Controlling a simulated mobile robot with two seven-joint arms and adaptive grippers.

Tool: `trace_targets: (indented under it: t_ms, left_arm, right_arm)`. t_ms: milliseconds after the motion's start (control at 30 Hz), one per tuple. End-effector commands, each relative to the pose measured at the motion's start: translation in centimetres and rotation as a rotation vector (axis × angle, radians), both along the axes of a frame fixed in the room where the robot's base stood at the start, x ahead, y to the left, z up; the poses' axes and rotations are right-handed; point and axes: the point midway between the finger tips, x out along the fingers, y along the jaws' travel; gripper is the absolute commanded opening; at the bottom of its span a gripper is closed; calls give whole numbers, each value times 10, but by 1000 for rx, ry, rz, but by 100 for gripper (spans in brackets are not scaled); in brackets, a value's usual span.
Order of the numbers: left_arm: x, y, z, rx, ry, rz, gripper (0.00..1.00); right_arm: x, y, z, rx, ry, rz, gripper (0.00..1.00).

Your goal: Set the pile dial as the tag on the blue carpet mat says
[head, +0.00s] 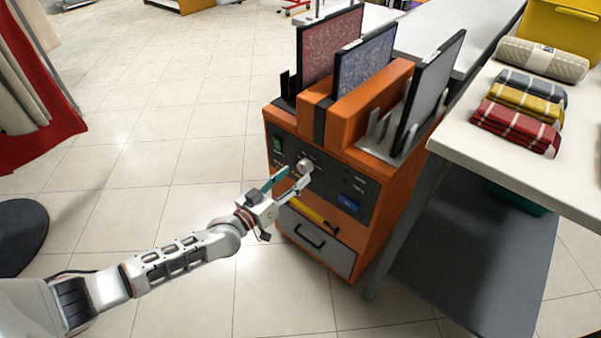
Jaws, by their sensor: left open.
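An orange machine (385,222) stands on the floor in the middle of the head view. Its dark front panel (337,190) carries a round silver dial (305,166). My left gripper (291,178) is open with its fingertips at the dial, one to either side; I cannot tell whether they touch it. A blue carpet mat (365,62) stands upright on top of the machine, between a red mat (331,45) and a grey mat (430,90). A small white tag shows at the blue mat's top edge, too small to read. The dial's setting cannot be read. My right gripper is not in view.
A green switch (278,144) and a blue label (348,203) are on the panel. Below are a yellow bar (314,214) and a grey drawer (318,243). A white table (500,163) with folded cloths stands close on the right.

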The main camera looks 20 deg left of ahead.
Motion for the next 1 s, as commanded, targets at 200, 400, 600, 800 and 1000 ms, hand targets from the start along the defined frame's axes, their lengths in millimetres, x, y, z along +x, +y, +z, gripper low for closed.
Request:
trace_targets:
  t_ms: [200, 400, 600, 800, 1000]
  left_arm:
    - [22, -9, -4, 1, 5, -1, 47]
    - [29, -11, -2, 0, 3, -1, 47]
    - [29, -11, -1, 1, 2, -1, 47]
    - [29, -11, -1, 1, 2, -1, 9]
    - [29, -11, 1, 28, -10, 0, 9]
  right_arm:
    - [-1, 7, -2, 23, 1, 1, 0]
    - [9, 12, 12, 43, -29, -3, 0]
    - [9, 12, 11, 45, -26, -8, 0]
    - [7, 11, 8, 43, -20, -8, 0]
    - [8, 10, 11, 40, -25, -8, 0]
